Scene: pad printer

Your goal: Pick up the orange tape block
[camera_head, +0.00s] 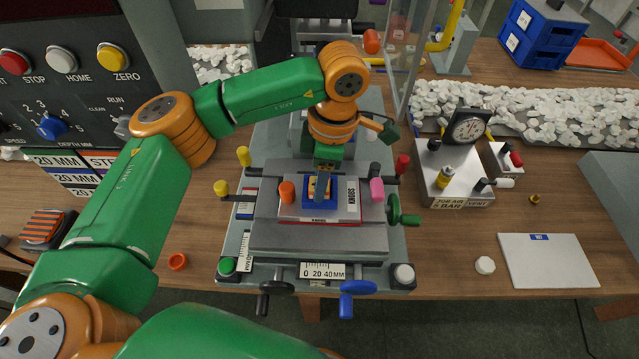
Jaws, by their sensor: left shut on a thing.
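My left gripper (320,183) points down over the middle of the machine's table, in the head view. It is shut on a small orange-tan block (319,189), which sits at the blue holder (320,205). The block is mostly hidden by the fingers, so I cannot tell whether it is clear of the holder. It appears to be the orange tape block. My right gripper is not in view.
An orange knob (287,191) and a pink knob (376,189) flank the blue holder closely. A green handwheel (398,211) is on the right. A dark block with orange stripes (46,230) lies far left. A gauge box (452,180) and white plate (547,262) are right.

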